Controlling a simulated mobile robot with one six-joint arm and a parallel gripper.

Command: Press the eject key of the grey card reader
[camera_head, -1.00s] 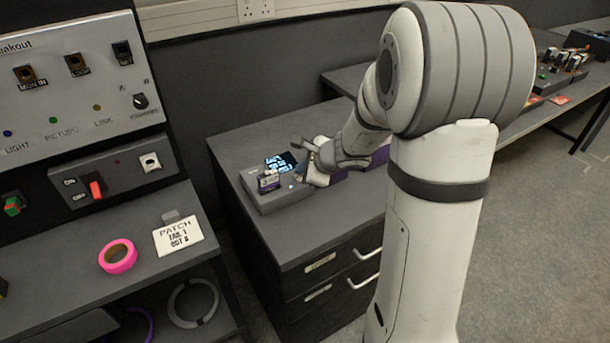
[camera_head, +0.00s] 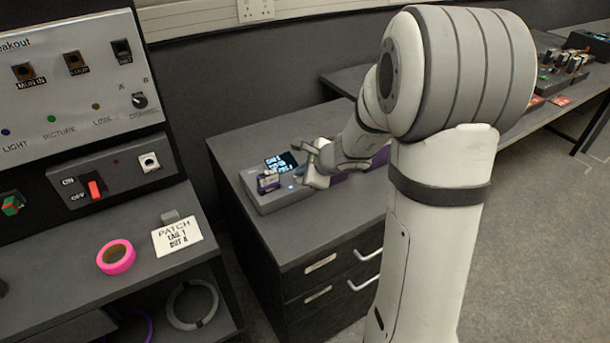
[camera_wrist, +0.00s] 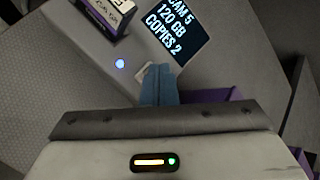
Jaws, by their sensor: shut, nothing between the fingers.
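The grey card reader (camera_head: 281,201) lies on top of the drawer cabinet. In the wrist view its top (camera_wrist: 95,70) fills the upper left, with a lit screen (camera_wrist: 172,32) reading "120 GB, COPIES 2" and a purple-edged card (camera_wrist: 104,14) standing in it. A small blue-white light (camera_wrist: 120,64) glows on it. A pale key (camera_wrist: 143,76) shows just beside my fingertips and is partly hidden by them. My gripper (camera_wrist: 159,72) is shut and empty, with its blue fingertips over the reader near this key. I cannot tell whether they touch. The head view also shows my gripper (camera_head: 306,178) at the reader's right side.
A purple object (camera_wrist: 212,96) lies close to the right of my fingers. The cabinet top (camera_head: 330,225) is clear in front of the reader. At left are a switch panel (camera_head: 110,174), a pink tape roll (camera_head: 116,257) and a patch card (camera_head: 177,236).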

